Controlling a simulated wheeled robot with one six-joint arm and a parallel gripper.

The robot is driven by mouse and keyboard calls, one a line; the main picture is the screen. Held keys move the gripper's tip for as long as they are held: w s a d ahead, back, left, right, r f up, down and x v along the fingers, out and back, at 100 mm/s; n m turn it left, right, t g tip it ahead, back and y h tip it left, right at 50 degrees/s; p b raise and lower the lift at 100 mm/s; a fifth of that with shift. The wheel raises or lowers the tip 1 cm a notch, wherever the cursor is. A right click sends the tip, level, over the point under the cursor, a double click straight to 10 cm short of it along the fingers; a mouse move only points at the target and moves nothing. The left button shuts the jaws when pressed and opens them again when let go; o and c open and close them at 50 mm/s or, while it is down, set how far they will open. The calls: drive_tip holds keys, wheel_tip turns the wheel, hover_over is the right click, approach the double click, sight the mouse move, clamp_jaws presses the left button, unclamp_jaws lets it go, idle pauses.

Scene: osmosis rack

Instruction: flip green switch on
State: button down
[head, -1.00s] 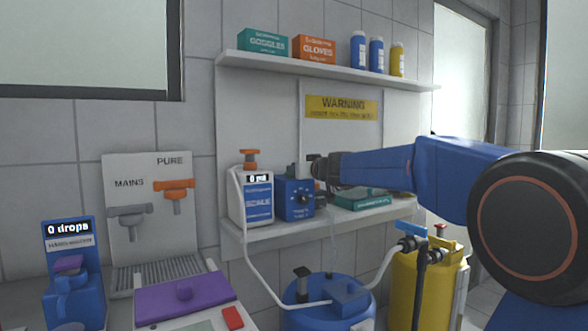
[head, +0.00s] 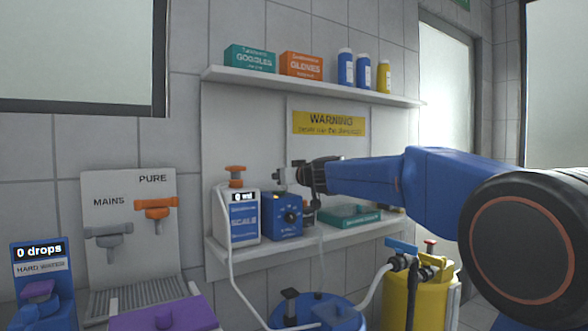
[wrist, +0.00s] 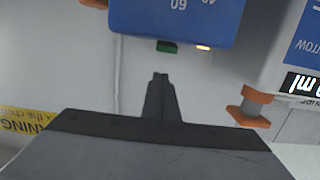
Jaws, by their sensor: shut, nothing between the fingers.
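The green switch (wrist: 166,46) shows in the wrist view as a small green block on the edge of the blue dosing box (wrist: 180,18). A small orange-white light (wrist: 203,47) glows beside it. My gripper (wrist: 160,76) is shut and empty, with its fingertips a little short of the switch in that picture and apart from it. In the head view my gripper (head: 279,177) hangs just above the blue box (head: 284,218), which has a dial on its front. The green switch cannot be made out in the head view.
A white scale canister (head: 243,220) with an orange tap stands left of the box; its orange tap (wrist: 250,107) is near my gripper in the wrist view. A teal box (head: 350,216) lies right on the same shelf. The upper shelf (head: 310,86) is overhead.

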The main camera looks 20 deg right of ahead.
drive_tip(key=s+d+r, duration=0.3)
drive_tip(key=s+r, duration=0.1)
drive_tip(key=s, duration=0.5)
drive_tip(key=s+a+f+g, duration=0.3)
drive_tip(key=s+f+g, duration=0.1)
drive_tip(key=s+f, duration=0.85)
drive_tip(key=s+d+f+m+g+h, duration=0.1)
drive_tip(key=s+d+f+g+h, duration=0.1)
drive_tip(key=s+f, duration=1.3)
drive_tip(key=s+d+f+m+g+h, duration=0.2)
drive_tip(key=s+d+f+g, duration=0.3)
drive_tip(key=s+f, duration=1.1)
drive_tip(key=shift+s+d+m+h, duration=0.3)
drive_tip(key=shift+s+d+h, duration=0.3)
drive_tip(key=shift+s+d, duration=0.15)
